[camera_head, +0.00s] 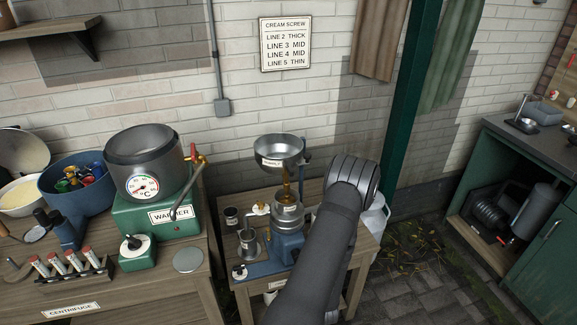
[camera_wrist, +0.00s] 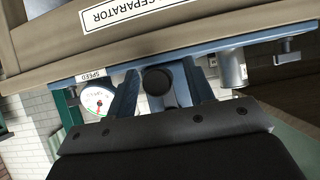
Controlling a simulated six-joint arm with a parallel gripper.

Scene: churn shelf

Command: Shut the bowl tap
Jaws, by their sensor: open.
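The metal bowl (camera_head: 279,152) with a label on its front stands at the top of the blue separator (camera_head: 286,248). A brass-coloured upright part (camera_head: 287,182) shows under the bowl, apparently its tap; I cannot tell its handle or setting. My gripper (camera_wrist: 160,90) shows in the wrist view with two fingers apart. A dark round knob (camera_wrist: 157,81) appears between or beyond the fingers; I cannot tell contact. The bowl is not recognisable in the wrist view. In the head view, my arm hides the gripper.
The warmer (camera_head: 158,215) stands on the left bench, with a brass, red-handled tap (camera_head: 193,156). Small cups and a white-based dial sit beside the separator. The separator bench edge (camera_wrist: 60,50) and speed gauge (camera_wrist: 97,100) show in the wrist view. A green post (camera_head: 408,95) stands at right.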

